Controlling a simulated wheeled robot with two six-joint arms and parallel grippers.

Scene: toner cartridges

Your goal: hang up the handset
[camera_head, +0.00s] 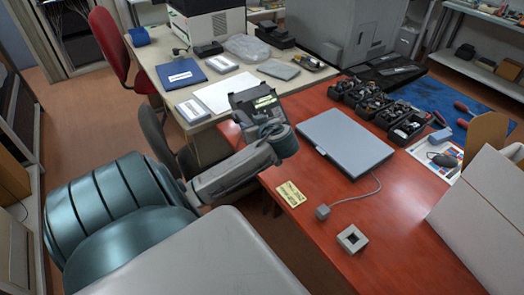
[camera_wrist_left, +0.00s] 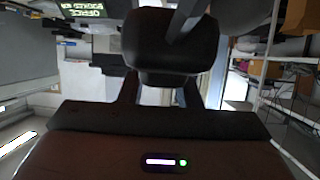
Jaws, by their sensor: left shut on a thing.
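My left gripper (camera_head: 262,110) is over the far left edge of the red table (camera_head: 420,215). It is shut on a dark thing, which I take to be the handset; in the left wrist view this black rounded body (camera_wrist_left: 170,45) sits between the fingers. The wrist and gripper hide much of it in the head view. A dark device with a lit or pale green label (camera_head: 265,101) shows right at the gripper; I cannot tell whether they touch. Lettering also shows at the upper left of the left wrist view (camera_wrist_left: 83,9). I cannot make out the cradle. My right gripper is out of view.
A closed grey laptop (camera_head: 345,142) lies right of the gripper. A yellow label plate (camera_head: 290,193), a small grey plug (camera_head: 323,212) on a cord and a square grey block (camera_head: 352,239) lie nearer. Black trays (camera_head: 375,103) stand behind; a white box (camera_head: 480,215) stands right.

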